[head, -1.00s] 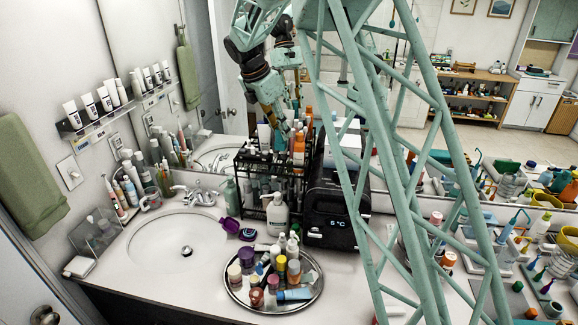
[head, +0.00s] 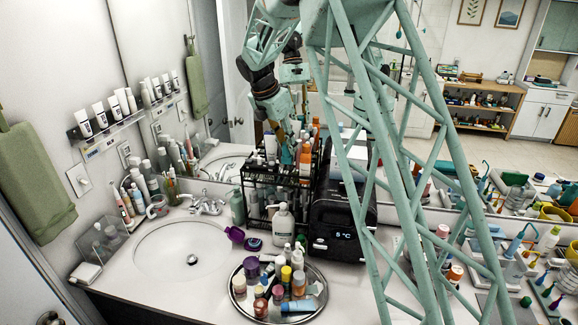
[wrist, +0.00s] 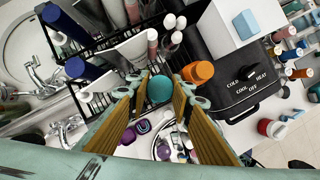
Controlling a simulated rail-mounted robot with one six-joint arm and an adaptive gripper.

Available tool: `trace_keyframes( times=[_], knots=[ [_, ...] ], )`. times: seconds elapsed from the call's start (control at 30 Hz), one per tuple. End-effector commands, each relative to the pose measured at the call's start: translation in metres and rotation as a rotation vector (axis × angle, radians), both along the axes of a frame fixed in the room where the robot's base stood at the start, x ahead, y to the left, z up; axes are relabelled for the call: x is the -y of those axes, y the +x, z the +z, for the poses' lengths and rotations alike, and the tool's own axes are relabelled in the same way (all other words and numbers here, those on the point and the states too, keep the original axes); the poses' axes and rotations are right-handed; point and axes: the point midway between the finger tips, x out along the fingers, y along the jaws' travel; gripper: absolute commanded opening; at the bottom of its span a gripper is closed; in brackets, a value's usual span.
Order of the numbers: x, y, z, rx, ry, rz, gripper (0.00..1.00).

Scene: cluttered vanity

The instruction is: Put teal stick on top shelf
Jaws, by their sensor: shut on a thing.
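My gripper (wrist: 158,92) is shut on the teal stick (wrist: 160,88), whose round teal end shows between the fingers in the wrist view. In the head view my gripper (head: 288,150) is over the top shelf of the black wire rack (head: 262,181), just left of an orange bottle (head: 306,158). The rack's top shelf carries several tubes and bottles. The stick's lower part is hidden, and I cannot tell whether it touches the shelf.
A round tray (head: 318,303) of small bottles lies in front. The sink (head: 150,262) is at left, and a mirror stands behind. The orange bottle (wrist: 198,72) is close to the right finger.

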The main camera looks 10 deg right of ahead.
Motion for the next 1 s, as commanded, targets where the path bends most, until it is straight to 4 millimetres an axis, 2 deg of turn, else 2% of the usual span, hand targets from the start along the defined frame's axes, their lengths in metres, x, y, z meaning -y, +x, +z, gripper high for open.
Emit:
trace_keyframes(
  times=[0.2, 0.3, 0.77, 1.0],
  knots=[
    [0.000, 0.000, -0.027, -0.001, 0.000, 0.000, 0.05],
    [0.000, 0.000, -0.034, 0.000, 0.000, 0.000, 0.05],
    [0.000, 0.000, -0.039, 0.000, 0.000, 0.000, 0.05],
    [0.000, 0.000, -0.060, -0.001, -0.001, 0.001, 0.05]
  ],
)
